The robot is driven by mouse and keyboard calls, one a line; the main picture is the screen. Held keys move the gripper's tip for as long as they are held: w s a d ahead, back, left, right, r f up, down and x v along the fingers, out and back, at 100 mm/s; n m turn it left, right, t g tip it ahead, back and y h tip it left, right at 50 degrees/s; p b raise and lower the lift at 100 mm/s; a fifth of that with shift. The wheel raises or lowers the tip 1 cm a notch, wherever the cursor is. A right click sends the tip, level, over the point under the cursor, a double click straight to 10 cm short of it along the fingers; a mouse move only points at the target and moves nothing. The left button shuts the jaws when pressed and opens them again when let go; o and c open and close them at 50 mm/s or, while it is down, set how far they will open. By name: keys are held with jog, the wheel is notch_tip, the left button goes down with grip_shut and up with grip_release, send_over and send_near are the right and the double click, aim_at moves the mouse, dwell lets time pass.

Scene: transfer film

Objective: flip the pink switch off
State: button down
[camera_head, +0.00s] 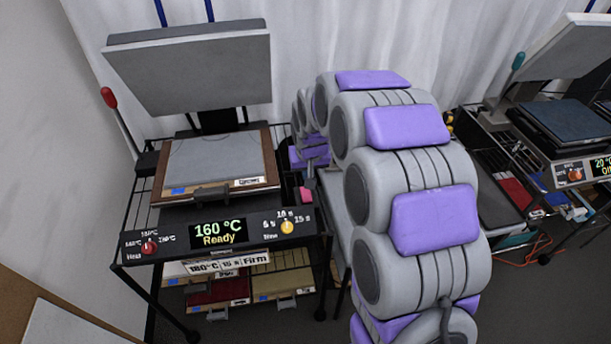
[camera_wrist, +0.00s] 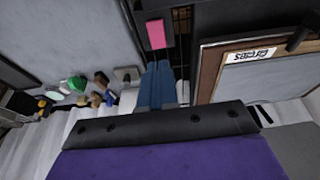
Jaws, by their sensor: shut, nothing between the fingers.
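The pink switch (camera_head: 307,194) is on the right side of the left heat press (camera_head: 224,233). In the wrist view the pink switch (camera_wrist: 156,35) stands just beyond the blue fingertips of my gripper (camera_wrist: 158,68), with a small gap in the picture. The fingers are together and hold nothing. The press's display (camera_head: 218,233) is lit and reads 160 °C, Ready. Its upper plate (camera_head: 191,68) is raised. In the head view my arm reaches along the press's right side, and its links mostly hide the gripper.
A framed board with a label (camera_head: 218,164) lies on the press bed; its edge also shows in the wrist view (camera_wrist: 262,62). A red-knobbed lever (camera_head: 109,98) rises at left. A second press (camera_head: 573,130) stands at right. White curtains hang behind.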

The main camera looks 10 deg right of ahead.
jog(key=shift+s+r, duration=0.1)
jog(key=shift+r, duration=0.2)
jog(key=shift+w+d+r+t+b, duration=0.1)
jog(key=shift+w+r+t+b, duration=0.1)
jog(key=shift+w+b, duration=0.25)
jog(key=shift+w+d+r+t+b, duration=0.1)
jog(key=shift+w+t+b, duration=0.15)
jog(key=shift+b, duration=0.2)
jog(key=shift+f, duration=0.15)
